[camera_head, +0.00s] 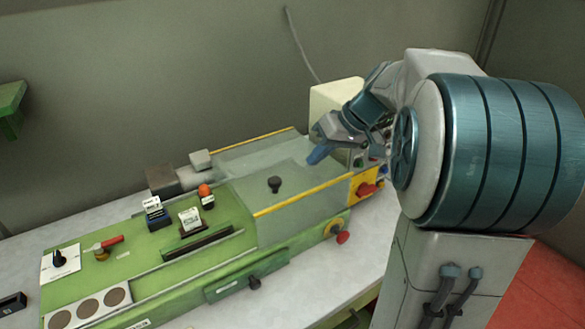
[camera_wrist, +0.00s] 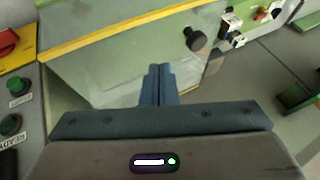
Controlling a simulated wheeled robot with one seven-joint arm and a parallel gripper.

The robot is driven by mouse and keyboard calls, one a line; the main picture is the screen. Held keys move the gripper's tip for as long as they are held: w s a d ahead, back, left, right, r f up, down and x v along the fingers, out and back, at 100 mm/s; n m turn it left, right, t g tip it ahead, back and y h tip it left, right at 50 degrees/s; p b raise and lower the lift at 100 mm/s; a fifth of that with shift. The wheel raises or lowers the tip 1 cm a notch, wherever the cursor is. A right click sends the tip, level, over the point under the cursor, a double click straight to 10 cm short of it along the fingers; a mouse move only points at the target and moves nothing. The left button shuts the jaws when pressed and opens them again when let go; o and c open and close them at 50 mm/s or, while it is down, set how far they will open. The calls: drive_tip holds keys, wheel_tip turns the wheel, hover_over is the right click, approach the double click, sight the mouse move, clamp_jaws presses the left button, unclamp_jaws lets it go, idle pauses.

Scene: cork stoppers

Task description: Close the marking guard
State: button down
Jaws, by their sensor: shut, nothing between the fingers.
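The marking guard is a grey, see-through panel (camera_head: 300,200) with a yellow strip (camera_head: 305,193) along its near side, on the green machine. A black knob (camera_head: 274,184) stands up from it. In the wrist view the panel (camera_wrist: 110,65) fills the upper middle, with the knob (camera_wrist: 195,38) to the right of the fingertips. My gripper (camera_head: 316,157) is at the panel's right end, beyond the knob; its blue fingers (camera_wrist: 158,70) are shut and empty. I cannot tell whether they touch the panel.
A yellow plate with a red switch (camera_head: 366,187) is at the machine's right end. Another yellow strip (camera_head: 254,143) runs along the back. An orange knob (camera_head: 205,190) and small label boxes (camera_head: 156,214) stand on the left part. A red button (camera_head: 343,237) sticks out in front.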

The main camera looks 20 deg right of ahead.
sight(292, 190)
drive_tip(key=x, duration=0.3)
drive_tip(key=shift+a+f, duration=0.25)
drive_tip(key=shift+f, duration=0.05)
drive_tip(key=shift+s+a+p, duration=0.15)
drive_tip(key=shift+a+p, duration=0.45)
drive_tip(key=shift+a, duration=0.6)
drive_tip(key=shift+s+a+f, duration=0.1)
drive_tip(key=shift+a+f, duration=0.15)
drive_tip(key=shift+a, duration=0.45)
